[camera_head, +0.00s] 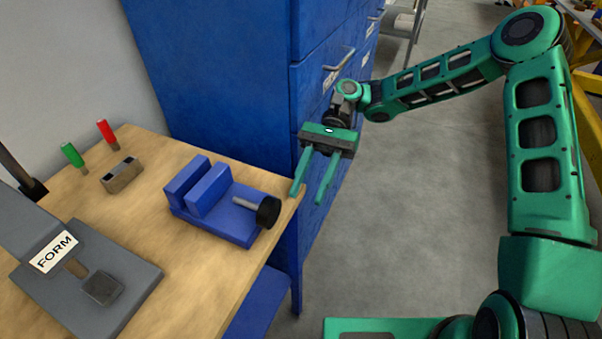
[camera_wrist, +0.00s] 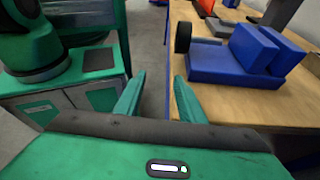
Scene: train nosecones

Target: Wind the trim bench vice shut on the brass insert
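The blue bench vice (camera_head: 228,214) stands near the table's right edge, its two upright jaws (camera_head: 198,185) apart with a narrow gap. A grey screw ends in a black handwheel (camera_head: 268,212) at the vice's right. In the wrist view the vice (camera_wrist: 235,65) is at the upper right, with the handwheel (camera_wrist: 183,37) at its left end. I cannot make out a brass insert between the jaws. My gripper (camera_head: 309,196) is open and empty, right of the handwheel and apart from it, beyond the table edge. Its two green fingers also show in the wrist view (camera_wrist: 158,78).
A grey press labelled FORM (camera_head: 125,293) stands at the table's front left. A small slotted block (camera_head: 122,176) and green (camera_head: 72,155) and red (camera_head: 107,134) upright pieces are behind it. A blue cabinet (camera_head: 225,75) rises behind the table.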

